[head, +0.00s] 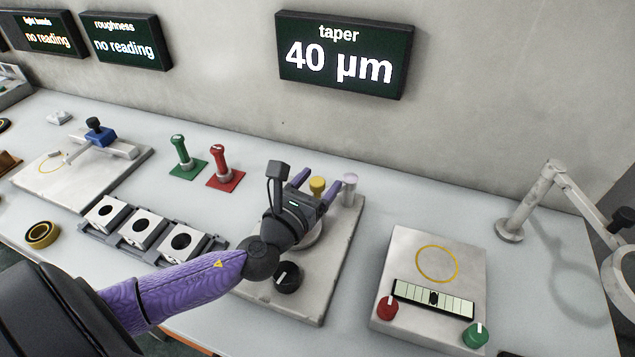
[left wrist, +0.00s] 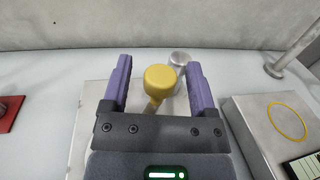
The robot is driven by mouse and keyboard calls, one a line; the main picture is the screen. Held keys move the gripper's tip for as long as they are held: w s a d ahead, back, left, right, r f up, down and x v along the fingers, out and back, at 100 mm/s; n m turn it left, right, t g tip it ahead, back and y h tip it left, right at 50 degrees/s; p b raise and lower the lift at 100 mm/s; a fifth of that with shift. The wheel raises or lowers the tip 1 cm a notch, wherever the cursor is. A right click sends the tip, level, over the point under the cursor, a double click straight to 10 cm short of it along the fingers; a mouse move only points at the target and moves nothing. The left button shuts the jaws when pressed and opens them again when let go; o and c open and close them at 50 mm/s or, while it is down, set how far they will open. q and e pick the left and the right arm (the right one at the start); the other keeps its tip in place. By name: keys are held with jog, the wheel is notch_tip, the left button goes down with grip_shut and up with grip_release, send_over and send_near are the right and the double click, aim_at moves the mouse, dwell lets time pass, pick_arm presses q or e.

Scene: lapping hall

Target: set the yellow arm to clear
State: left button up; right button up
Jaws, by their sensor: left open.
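The yellow arm (head: 317,184) stands on a pale plate (head: 345,240), its round knob showing between the fingers of my left gripper (head: 311,186). In the left wrist view the yellow knob (left wrist: 160,78) sits between the two purple fingers of the open left gripper (left wrist: 159,75), with gaps on both sides. The knob's stem runs down behind the gripper body. A grey metal post (head: 349,188) stands just right of the knob. The plate's middle and any position marks are hidden by my gripper. My right gripper is not in view.
A black dial (head: 288,277) sits at the plate's front. Green (head: 181,155) and red (head: 222,166) levers stand to the left. A block with red and green knobs (head: 440,250) is at the right. The wall display (head: 343,55) reads taper 40 µm.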

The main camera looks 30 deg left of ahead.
pick_arm(q)
grip_shut()
dwell(0.3)
dwell(1.1)
